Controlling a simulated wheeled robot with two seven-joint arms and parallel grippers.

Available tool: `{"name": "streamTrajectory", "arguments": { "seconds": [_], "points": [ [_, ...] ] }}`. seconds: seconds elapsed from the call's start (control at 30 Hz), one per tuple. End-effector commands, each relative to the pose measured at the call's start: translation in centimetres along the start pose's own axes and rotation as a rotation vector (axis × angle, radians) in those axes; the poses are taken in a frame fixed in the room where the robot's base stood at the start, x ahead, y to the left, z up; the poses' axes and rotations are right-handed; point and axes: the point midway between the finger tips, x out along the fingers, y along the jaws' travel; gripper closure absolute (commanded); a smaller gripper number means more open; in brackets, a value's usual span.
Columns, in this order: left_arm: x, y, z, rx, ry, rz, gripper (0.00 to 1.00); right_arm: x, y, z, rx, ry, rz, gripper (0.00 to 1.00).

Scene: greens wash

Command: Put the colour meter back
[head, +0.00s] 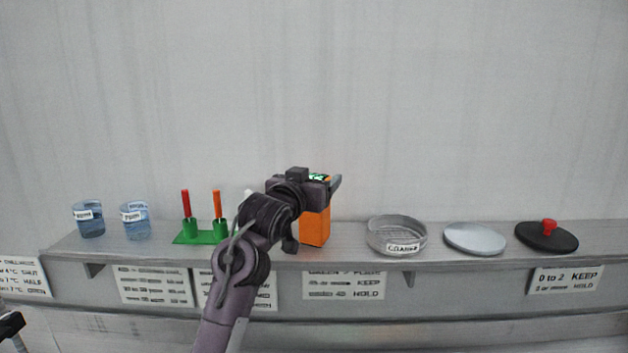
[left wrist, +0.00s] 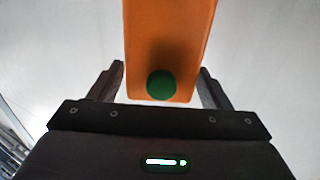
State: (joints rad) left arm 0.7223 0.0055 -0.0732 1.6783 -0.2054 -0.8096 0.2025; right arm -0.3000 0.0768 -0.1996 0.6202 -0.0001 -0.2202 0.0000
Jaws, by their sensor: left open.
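In the left wrist view the orange body (left wrist: 185,45) with a green round spot lies between the two fingers of the gripper (left wrist: 160,88). The fingers are open, with a gap visible at least on the right side. My right gripper is not in view.
The shelf (head: 360,258) holds two labelled beakers (head: 89,222) (head: 136,225), a green stand (head: 202,237) with red and orange sticks, a sieve (head: 397,239) labelled coarse, a pale disc (head: 475,239) and a black lid (head: 546,239) with a red knob. Printed signs hang below.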

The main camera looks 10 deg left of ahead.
Motion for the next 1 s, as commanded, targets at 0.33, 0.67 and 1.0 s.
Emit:
{"name": "streamTrajectory", "arguments": {
  "seconds": [0.33, 0.67, 1.0],
  "points": [
    [-3.7, 0.0, 0.3, -0.001, 0.005, 0.0, 0.29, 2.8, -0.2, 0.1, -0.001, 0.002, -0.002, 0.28],
    [-10.3, 0.0, 0.0, -0.004, 0.004, 0.001, 0.29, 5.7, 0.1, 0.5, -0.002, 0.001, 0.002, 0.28],
    [-12.1, 0.0, -0.2, 0.0, 0.0, 0.0, 0.29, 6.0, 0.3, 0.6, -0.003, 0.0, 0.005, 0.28]
  ]
}}
